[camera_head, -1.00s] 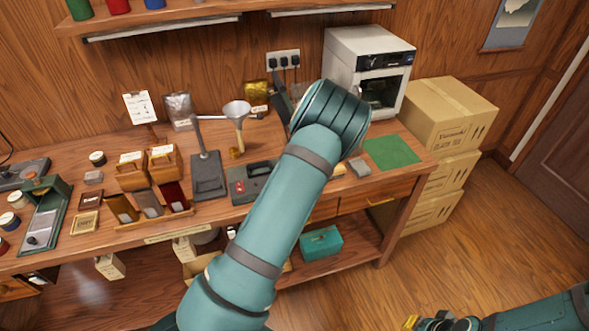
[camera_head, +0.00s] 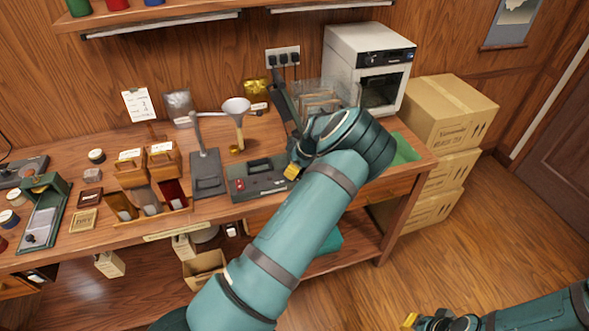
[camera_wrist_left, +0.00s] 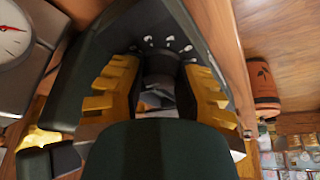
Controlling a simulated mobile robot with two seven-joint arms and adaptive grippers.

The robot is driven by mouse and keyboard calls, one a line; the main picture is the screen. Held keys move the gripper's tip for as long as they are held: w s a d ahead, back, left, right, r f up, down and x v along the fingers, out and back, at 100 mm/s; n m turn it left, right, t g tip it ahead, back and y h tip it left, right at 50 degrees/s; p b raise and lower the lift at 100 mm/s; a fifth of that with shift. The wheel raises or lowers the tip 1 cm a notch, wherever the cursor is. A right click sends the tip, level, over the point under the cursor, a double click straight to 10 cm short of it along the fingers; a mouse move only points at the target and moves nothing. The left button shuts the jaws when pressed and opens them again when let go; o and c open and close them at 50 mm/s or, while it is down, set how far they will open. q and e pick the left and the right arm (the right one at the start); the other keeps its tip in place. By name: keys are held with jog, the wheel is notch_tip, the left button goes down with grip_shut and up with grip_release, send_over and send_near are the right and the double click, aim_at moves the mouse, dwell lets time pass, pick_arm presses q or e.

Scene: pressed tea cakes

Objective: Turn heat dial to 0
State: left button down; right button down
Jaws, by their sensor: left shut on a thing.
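A dark sealer-like device (camera_head: 252,182) with a red switch (camera_head: 240,184) lies on the bench. My left gripper (camera_head: 292,171) is at its right end, with a yellow finger showing beside the device. In the left wrist view, the gripper's yellow fingers (camera_wrist_left: 163,82) are closed on a dark round dial (camera_wrist_left: 163,60) on a black panel. White marks (camera_wrist_left: 166,42) fan out around the dial's far side, too small to read. The dial's setting cannot be told.
A white oven (camera_head: 366,65) is at the back right. A green mat (camera_head: 405,150) is partly behind my arm. A round gauge (camera_wrist_left: 12,35) shows in the wrist view.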

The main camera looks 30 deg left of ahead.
pick_arm(q)
jog(key=shift+s+f, duration=0.15)
jog(key=shift+f, duration=0.05)
jog(key=c, duration=0.6)
grip_release()
jog(key=shift+o, duration=0.2)
jog(key=shift+r, duration=0.1)
jog(key=shift+w+r, duration=0.2)
jog(key=shift+r, duration=0.05)
jog(key=v, duration=0.7)
jog(key=shift+s+d+r, duration=0.1)
jog(key=shift+d+r, duration=0.05)
